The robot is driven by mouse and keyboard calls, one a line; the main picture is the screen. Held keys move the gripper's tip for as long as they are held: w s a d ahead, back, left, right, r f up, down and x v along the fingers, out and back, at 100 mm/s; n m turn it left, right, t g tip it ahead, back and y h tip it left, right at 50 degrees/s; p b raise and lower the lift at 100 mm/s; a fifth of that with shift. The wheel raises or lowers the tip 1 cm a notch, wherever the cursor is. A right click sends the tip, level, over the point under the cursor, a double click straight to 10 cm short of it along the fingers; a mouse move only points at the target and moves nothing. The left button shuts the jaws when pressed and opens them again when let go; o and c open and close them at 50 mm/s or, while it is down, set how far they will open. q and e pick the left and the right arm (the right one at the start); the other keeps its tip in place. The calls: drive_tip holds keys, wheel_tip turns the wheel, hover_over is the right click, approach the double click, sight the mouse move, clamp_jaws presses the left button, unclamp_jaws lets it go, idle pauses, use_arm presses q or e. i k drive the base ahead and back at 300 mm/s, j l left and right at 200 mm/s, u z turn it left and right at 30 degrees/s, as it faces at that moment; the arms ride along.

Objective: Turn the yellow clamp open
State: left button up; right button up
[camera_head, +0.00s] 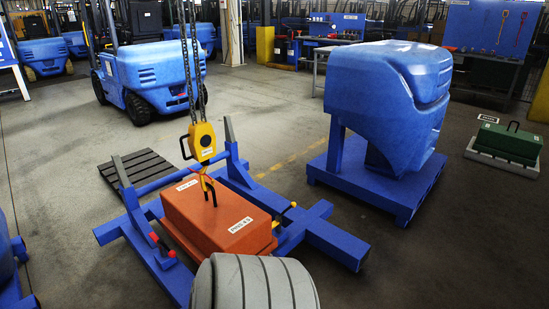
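The yellow clamp (284,215) is a small dark lever with yellow ends. It sits on the blue fixture frame (335,235), close beside the right side of an orange counterweight block (225,215). Whether it is open or closed is too small to tell. A similar clamp with red ends (162,245) sits on the frame at the block's left side. A yellow hoist hook block (202,142) hangs on chains above the orange block, with its hook at the block's top handle.
A large blue counterweight (388,95) stands on a blue stand at the right. A green block (510,142) sits on a pale base at the far right. A dark pallet (138,170) lies left of the frame. A blue forklift (150,75) stands behind. Floor between is clear.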

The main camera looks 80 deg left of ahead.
sight(277, 223)
drive_tip(key=i+j+u, duration=0.15)
drive_tip(key=i+u, duration=0.3)
drive_tip(key=i+j+u, duration=0.1)
drive_tip(key=i+u, duration=0.15)
drive_tip(key=u, duration=0.15)
drive_tip(key=i+l+u, duration=0.1)
drive_tip(key=i+u, duration=0.35)
drive_tip(key=i+l+u, duration=0.15)
drive_tip(key=u, duration=0.3)
drive_tip(key=i+l, duration=0.05)
drive_tip(key=i, duration=0.05)
